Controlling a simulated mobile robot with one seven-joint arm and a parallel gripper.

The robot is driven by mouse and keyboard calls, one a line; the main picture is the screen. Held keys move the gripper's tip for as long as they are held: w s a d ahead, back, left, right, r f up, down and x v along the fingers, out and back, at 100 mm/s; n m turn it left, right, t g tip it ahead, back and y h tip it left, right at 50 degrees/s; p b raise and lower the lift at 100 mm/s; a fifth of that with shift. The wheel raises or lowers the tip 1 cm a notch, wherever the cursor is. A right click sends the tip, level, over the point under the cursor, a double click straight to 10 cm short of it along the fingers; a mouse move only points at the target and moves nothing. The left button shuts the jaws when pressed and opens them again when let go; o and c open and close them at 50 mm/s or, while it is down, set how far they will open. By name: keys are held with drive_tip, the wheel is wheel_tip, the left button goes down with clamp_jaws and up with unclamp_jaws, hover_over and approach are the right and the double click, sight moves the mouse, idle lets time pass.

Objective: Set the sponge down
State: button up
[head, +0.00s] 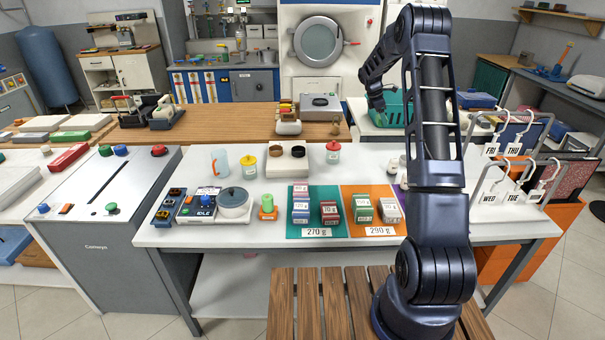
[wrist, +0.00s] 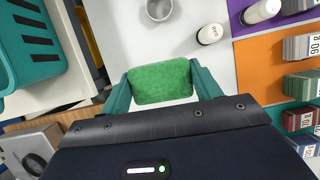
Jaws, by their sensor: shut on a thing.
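The green sponge (wrist: 160,84) shows in the wrist view between the two teal fingers of my gripper (wrist: 162,72). The fingers are shut on its left and right sides. White tabletop (wrist: 195,62) shows beyond the sponge; how high the sponge is above it I cannot tell. In the head view my arm reaches up and bends back to the left.
The teal basket (wrist: 28,45) is left in the wrist view. A grey cup (wrist: 160,9) and white bottles (wrist: 210,33) stand beyond the sponge. Orange and purple mats with small labelled blocks (wrist: 300,47) lie to the right. In the head view a white work table (head: 440,228) holds several items.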

drive_tip(key=s+a, duration=0.2)
drive_tip(key=a, duration=1.1)
hover_over(280, 193)
drive_tip(key=a, duration=0.2)
drive_tip(key=shift+n, duration=0.3)
drive_tip(key=f, duration=1.9)
drive_tip(key=shift+d+f, duration=0.25)
drive_tip(key=shift+f, duration=0.15)
drive_tip(key=shift+f, duration=0.1)
drive_tip(key=o, duration=1)
drive_tip(key=shift+c, duration=0.2)
drive_tip(key=v, duration=1.2)
